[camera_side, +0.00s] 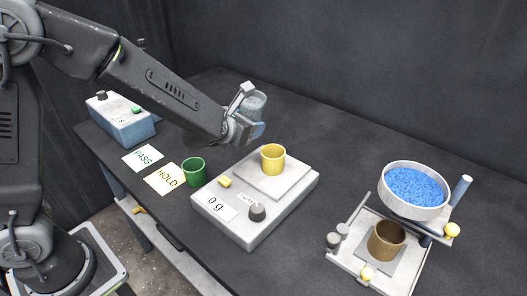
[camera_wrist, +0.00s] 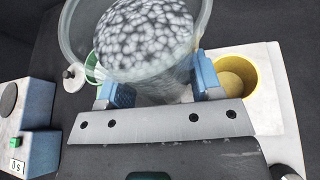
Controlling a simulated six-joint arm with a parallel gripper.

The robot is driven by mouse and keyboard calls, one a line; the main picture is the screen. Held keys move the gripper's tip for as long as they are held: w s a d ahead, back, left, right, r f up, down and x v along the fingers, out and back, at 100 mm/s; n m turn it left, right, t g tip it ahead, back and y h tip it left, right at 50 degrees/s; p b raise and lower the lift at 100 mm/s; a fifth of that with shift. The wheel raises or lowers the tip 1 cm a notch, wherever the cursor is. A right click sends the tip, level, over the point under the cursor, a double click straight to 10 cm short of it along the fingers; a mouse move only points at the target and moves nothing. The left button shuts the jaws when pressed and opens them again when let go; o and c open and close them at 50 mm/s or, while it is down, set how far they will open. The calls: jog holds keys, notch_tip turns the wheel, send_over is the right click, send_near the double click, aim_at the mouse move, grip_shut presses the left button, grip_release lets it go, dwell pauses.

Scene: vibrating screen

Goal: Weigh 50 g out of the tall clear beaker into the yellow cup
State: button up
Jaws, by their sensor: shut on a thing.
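My gripper (camera_side: 243,125) is shut on the tall clear beaker (camera_side: 256,103) and holds it above the table, behind and left of the scale. In the wrist view the beaker (camera_wrist: 145,40) stands between the blue finger pads, with whitish grains inside. The yellow cup (camera_side: 272,158) stands upright on the plate of the scale (camera_side: 235,222), whose display reads 0 g. The cup (camera_wrist: 232,80) also shows right of my gripper in the wrist view; it looks empty, with its floor in view. The beaker is apart from the cup.
A green cup (camera_side: 194,172) stands beside the HOLD card (camera_side: 165,179) and PASS card (camera_side: 142,157). A blue-grey control box (camera_side: 122,120) is at the back left.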

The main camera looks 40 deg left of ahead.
jog(key=m+y, duration=0.1)
jog(key=d+m, duration=0.1)
jog(key=shift+d+f+m+y, duration=0.15)
jog(key=shift+f+m+y, duration=0.1)
jog(key=shift+m+y, duration=0.15)
dwell(0.7)
jog(key=shift+f, duration=0.65)
jog(key=shift+a+r+m+y, duration=0.2)
jog(key=shift+a+m+y, duration=0.2)
jog(key=shift+m+y, duration=0.25)
jog(key=shift+a+f+m+t, duration=0.1)
jog(key=shift+f+m+t, duration=0.2)
jog(key=shift+f, duration=0.25)
jog(key=shift+a+r+m, duration=0.1)
jog(key=shift+m, duration=0.15)
